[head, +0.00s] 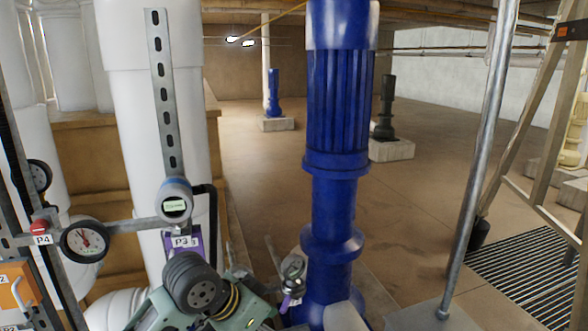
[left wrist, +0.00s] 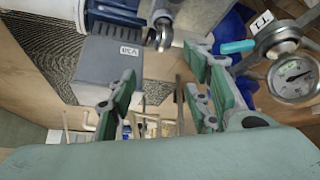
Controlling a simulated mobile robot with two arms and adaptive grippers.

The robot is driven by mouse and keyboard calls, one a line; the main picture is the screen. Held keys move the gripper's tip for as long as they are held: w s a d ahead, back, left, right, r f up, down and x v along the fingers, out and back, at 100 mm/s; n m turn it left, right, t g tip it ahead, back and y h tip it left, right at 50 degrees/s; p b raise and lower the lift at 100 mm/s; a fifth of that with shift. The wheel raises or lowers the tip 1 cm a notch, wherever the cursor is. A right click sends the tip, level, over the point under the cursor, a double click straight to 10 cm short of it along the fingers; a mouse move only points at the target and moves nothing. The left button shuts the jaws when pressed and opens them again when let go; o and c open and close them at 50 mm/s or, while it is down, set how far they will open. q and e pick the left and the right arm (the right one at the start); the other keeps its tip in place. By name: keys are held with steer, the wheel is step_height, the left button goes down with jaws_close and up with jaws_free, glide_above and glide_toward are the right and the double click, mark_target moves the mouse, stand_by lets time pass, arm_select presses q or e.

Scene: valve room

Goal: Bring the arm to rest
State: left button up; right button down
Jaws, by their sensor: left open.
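My left gripper (left wrist: 160,98) shows in the left wrist view. Its green-padded fingers stand apart on either side of the middle, and nothing is held between them. Beyond the fingers are a grey box (left wrist: 105,66) with a small white tag and a metal fitting (left wrist: 162,22). In the head view, green machinery with a black ribbed round part (head: 192,282) shows at the bottom, left of the blue pump column; I cannot make out gripper fingers there. My right gripper is in neither view.
A blue pump column (head: 334,130) stands close in front. At left are a white pipe (head: 150,120), a dial gauge (head: 85,241) and a digital gauge (head: 174,201). A metal pole (head: 485,140) and floor grating (head: 530,275) are at right. Another dial (left wrist: 294,77) is near the gripper's right side.

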arm_select(q)
steer(key=s+a+f+n, duration=0.1)
steer(key=s+f, duration=0.5)
steer(key=f, duration=0.1)
steer(key=s+a+f+n+y, duration=0.25)
steer(key=s+a+f, duration=0.4)
steer(key=s, duration=0.45)
steer(key=s+a+f+n+y, duration=0.2)
steer(key=s+a+f+n, duration=0.25)
steer(key=s+a, duration=0.5)
step_height(320, 180, down, 34)
steer(key=s+d+r+m+g+b, duration=0.1)
steer(key=s+g+b, duration=0.15)
steer(key=b, duration=0.55)
steer(key=s+a+f+b, duration=0.1)
steer(key=s+f+b, duration=0.2)
steer(key=s+f, duration=0.6)
steer(key=s+a+f+b, duration=0.1)
steer(key=s+f+b, duration=0.2)
steer(key=s+f, duration=0.5)
step_height(320, 180, down, 8)
steer(key=shift+s+a+r+g+y, duration=0.25)
steer(key=shift+s+a+g+y, duration=0.1)
steer(key=shift+a, duration=0.05)
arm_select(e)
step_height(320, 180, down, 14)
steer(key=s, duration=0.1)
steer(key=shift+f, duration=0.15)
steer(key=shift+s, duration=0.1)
